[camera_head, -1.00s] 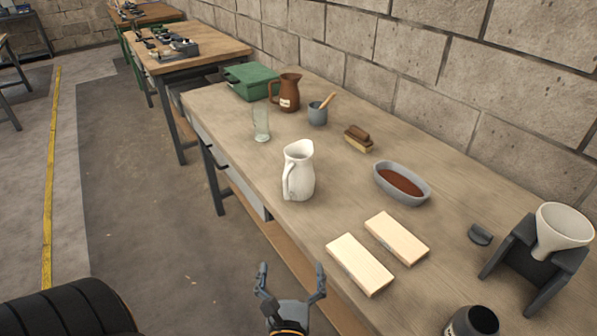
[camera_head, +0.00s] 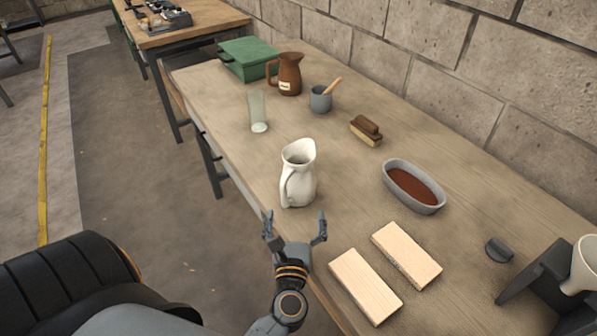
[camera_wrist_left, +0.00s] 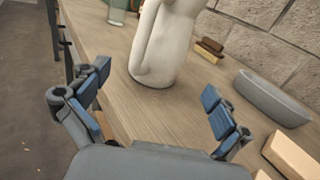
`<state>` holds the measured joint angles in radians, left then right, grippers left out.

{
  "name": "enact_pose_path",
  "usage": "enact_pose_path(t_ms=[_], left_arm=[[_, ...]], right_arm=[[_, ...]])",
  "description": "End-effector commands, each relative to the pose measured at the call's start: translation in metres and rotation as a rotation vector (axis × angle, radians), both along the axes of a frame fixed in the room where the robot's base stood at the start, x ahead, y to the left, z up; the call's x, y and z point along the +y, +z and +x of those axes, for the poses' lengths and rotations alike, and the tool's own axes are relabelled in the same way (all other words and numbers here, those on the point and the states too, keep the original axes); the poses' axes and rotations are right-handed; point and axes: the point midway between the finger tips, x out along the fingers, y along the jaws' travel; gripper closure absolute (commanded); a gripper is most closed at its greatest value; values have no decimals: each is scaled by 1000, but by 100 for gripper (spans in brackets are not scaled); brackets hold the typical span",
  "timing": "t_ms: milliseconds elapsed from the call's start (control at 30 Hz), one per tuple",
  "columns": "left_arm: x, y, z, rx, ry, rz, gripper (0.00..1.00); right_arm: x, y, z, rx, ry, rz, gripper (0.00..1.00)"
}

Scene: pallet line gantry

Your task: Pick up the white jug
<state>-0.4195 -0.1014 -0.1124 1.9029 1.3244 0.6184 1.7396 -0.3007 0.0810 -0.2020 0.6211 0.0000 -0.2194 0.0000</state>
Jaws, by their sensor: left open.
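The white jug (camera_head: 299,174) stands upright near the front edge of the workbench, its handle towards the lower left in the head view. In the left wrist view the jug (camera_wrist_left: 163,45) stands beyond the fingers, with its top cut off. My left gripper (camera_head: 295,227) is open and empty, just in front of the jug and apart from it. Its two fingers (camera_wrist_left: 158,105) are spread wide in the left wrist view, with bare bench top between them. My right gripper is in neither view.
Two pale wooden blocks (camera_head: 365,285) lie right of the gripper. A grey oval dish (camera_head: 414,206) with brown contents and a brush (camera_head: 366,131) stand right of the jug. A glass (camera_head: 258,112), brown pitcher (camera_head: 289,75), grey cup (camera_head: 321,99) and green box (camera_head: 249,58) stand behind.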

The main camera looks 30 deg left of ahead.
Motion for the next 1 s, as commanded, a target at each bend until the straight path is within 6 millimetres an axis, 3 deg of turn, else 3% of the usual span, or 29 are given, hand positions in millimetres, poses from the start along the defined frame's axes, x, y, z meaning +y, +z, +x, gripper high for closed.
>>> enact_pose_path(t_ms=[167,367,633,967,1000], left_arm=[[14,2,24,-1,-1,2,0],[21,0,35,0,1,1,0],[40,-3,69,-1,1,2,0],[43,-5,74,0,0,0,0],[43,-5,74,0,0,0,8]], right_arm=[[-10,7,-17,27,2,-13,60],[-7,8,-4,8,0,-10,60],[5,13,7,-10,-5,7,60],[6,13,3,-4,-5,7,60],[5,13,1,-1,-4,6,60]])
